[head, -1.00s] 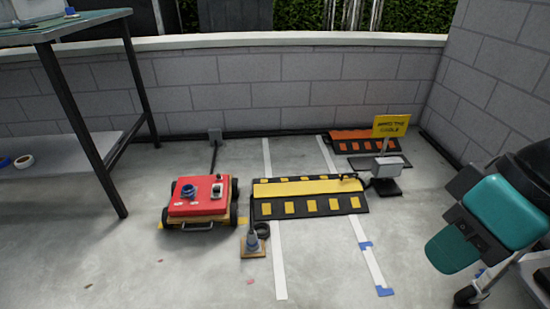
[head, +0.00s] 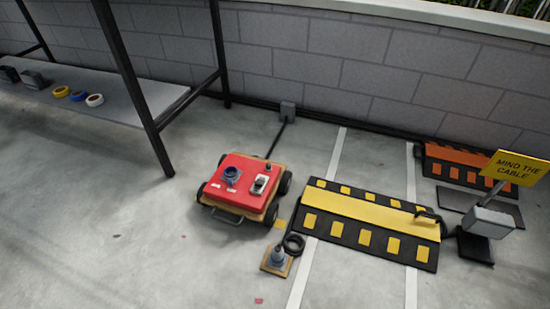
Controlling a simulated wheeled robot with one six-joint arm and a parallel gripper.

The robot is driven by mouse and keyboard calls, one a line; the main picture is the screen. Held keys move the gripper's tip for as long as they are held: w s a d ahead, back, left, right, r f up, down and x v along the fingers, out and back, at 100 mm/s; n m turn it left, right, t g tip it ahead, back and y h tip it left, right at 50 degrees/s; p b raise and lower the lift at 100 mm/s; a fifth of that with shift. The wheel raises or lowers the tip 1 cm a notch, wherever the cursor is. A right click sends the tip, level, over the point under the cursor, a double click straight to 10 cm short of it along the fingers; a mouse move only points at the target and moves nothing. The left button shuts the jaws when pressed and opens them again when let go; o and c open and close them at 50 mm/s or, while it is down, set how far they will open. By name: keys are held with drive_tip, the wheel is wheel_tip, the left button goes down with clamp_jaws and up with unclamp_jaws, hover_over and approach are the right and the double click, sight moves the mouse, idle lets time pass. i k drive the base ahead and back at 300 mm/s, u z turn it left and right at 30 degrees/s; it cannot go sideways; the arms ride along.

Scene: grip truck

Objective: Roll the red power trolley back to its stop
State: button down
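The red power trolley (head: 238,188) stands on the concrete floor near the middle of the head view. It has a red top on a tan base, dark wheels and a bar handle on its near side. A blue round fitting (head: 231,175) and a small grey-white fitting (head: 261,184) sit on its top. My gripper is not in view.
An orange ramp (head: 470,165) and a sign (head: 517,167) stand farther right. A bench with a lower shelf (head: 100,110) is left. The near-left floor is clear.

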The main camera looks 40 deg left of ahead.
sight(246, 199)
drive_tip(key=u, duration=0.5)
drive_tip(key=i, duration=0.9)
drive_tip(key=u, duration=1)
drive_tip(key=i, duration=0.3)
drive_tip(key=u, duration=0.2)
